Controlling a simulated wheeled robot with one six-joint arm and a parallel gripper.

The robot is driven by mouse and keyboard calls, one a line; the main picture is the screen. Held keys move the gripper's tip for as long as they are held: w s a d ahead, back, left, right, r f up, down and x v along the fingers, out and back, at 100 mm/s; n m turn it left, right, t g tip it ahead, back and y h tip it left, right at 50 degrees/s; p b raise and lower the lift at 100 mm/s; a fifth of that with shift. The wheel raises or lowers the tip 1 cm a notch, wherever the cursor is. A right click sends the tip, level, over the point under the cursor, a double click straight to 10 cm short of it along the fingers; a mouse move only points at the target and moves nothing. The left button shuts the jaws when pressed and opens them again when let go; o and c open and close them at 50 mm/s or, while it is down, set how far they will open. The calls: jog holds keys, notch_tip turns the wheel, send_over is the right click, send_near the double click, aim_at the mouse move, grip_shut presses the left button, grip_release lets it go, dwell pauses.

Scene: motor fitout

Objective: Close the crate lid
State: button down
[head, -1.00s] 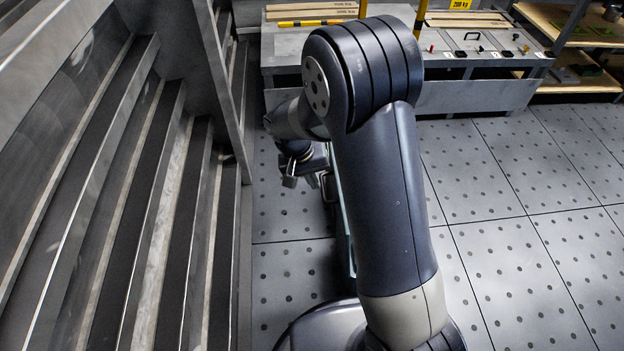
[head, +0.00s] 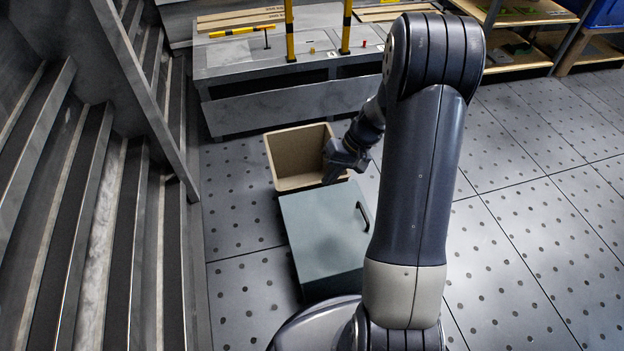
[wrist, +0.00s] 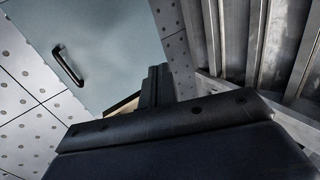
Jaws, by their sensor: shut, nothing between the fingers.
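The crate (head: 272,160) is a tan open-topped box on the floor ahead, and its inside shows. The lid (head: 318,225) is a flat blue-grey panel on the near side of the crate, with a dark handle (head: 363,215) at its right edge. The crate's opening shows uncovered beyond it. The lid also fills the upper left of the wrist view (wrist: 110,40), with the handle (wrist: 68,68). My gripper (head: 330,178) is shut and empty over the crate's near right corner, beside the lid's far edge. Contact cannot be told. Its fingers show in the wrist view (wrist: 156,85).
Metal stairs (head: 80,200) with a slanted rail run along the left. A grey workbench (head: 280,108) with yellow-black posts (head: 346,25) stands behind the crate. Shelves (head: 520,55) are at the back right. The tiled floor (head: 540,230) on the right is clear.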

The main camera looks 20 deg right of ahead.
jog(key=d+f+y+b, duration=0.6)
jog(key=d+f+b, duration=0.1)
jog(key=d+f, duration=0.35)
jog(key=b, duration=0.4)
send_over(370, 214)
jog(key=f, duration=0.8)
jog(key=shift+s+a, duration=0.1)
jog(key=shift+a, duration=0.1)
jog(key=shift+d+f+b, duration=0.2)
jog(key=shift+f+b, duration=0.35)
jog(key=shift+f, duration=0.25)
jog(key=shift+r, duration=0.1)
